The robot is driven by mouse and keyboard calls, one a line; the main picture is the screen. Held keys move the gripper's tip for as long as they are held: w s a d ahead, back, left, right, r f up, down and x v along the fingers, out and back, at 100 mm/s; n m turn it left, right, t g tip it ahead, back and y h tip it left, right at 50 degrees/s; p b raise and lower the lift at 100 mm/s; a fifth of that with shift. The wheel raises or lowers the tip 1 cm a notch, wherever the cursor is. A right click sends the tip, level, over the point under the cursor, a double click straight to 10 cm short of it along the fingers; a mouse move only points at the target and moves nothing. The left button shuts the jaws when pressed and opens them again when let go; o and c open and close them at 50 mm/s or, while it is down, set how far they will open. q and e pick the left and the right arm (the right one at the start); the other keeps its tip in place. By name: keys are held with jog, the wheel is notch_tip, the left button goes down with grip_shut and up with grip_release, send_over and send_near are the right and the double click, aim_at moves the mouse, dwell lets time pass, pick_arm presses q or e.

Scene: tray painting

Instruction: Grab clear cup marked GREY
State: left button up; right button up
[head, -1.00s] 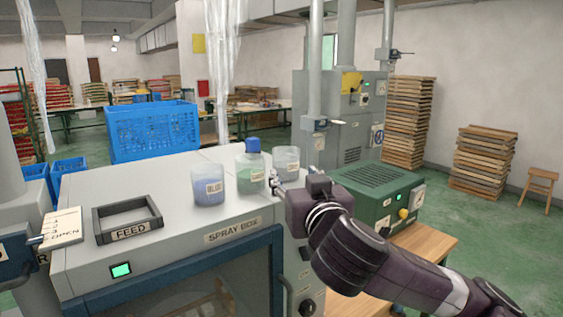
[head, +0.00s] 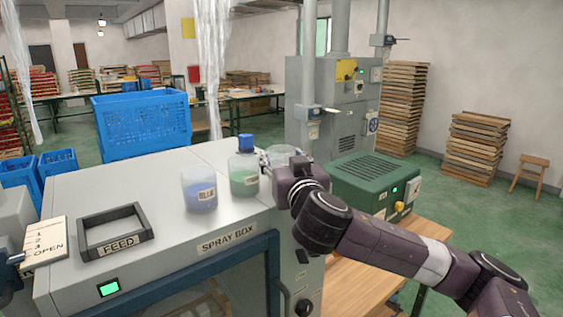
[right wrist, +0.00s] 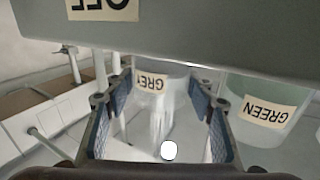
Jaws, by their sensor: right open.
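The clear cup marked GREY (right wrist: 150,82) shows upside down in the right wrist view, between the two fingers of my open right gripper (right wrist: 160,92). I cannot tell if either finger touches it. In the head view the same cup (head: 281,152) stands on the spray box top (head: 150,185), partly hidden by my right gripper (head: 283,165).
A FEED frame (head: 115,232) and a numbered card (head: 45,243) are on the left of the box. A green machine (head: 376,182) stands right, close behind my right arm. A blue crate (head: 143,125) is behind. The GREEN cup (right wrist: 262,105) is close beside one finger.

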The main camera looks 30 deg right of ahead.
jog(key=shift+w+d, duration=0.1)
jog(key=shift+w, duration=0.3)
jog(key=c, duration=0.9)
pick_arm(q)
jog(key=shift+w+r, duration=0.15)
jog(key=shift+w, duration=0.1)
